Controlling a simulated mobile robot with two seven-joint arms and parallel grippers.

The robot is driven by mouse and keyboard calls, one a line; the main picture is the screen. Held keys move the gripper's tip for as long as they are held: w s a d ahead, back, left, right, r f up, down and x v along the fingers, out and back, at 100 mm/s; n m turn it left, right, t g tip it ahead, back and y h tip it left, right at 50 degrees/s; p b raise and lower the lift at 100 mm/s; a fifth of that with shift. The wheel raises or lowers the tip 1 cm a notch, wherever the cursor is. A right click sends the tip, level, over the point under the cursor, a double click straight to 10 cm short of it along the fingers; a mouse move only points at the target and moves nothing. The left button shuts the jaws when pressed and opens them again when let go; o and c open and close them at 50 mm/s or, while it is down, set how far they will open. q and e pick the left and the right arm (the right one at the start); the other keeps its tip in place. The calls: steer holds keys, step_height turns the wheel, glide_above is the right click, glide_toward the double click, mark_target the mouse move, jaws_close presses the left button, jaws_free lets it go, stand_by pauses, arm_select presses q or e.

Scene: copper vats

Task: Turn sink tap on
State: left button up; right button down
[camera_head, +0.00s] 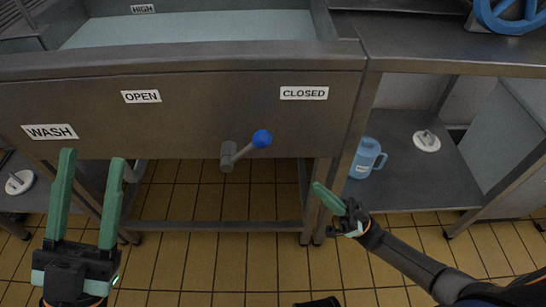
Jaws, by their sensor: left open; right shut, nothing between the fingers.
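The sink (180,75) is a grey metal basin with water in it, and its front panel carries the labels WASH (50,132), OPEN (141,97) and CLOSED (304,93). Below the panel's lower edge is a lever tap with a blue ball knob (262,139). Its lever points right and up, toward the CLOSED label. My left gripper (92,157) is open and empty, with green fingers, to the left of the tap and apart from it. My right gripper (318,186) is shut and empty, right of and below the knob, not touching it.
A blue jug (366,158) stands on the lower shelf at the right (400,190), with a white round object (427,140) behind it. A similar white object (19,182) is at the far left. Metal legs and a crossbar (215,227) stand below the sink. The tiled floor is clear.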

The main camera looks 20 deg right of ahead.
steer(key=shift+d+f+n+g+y, duration=0.1)
steer(key=shift+d+n+g+y, duration=0.1)
steer(key=shift+n+g+y, duration=0.25)
steer(key=shift+a, duration=0.1)
steer(key=p, duration=0.1)
glide_toward(250, 148)
steer(key=r, duration=0.1)
steer(key=w+r, duration=0.1)
steer(key=r, duration=0.1)
steer(key=a+r, duration=0.1)
steer(key=r, duration=0.1)
steer(key=shift+w+r, duration=0.15)
steer(key=shift+w, duration=0.25)
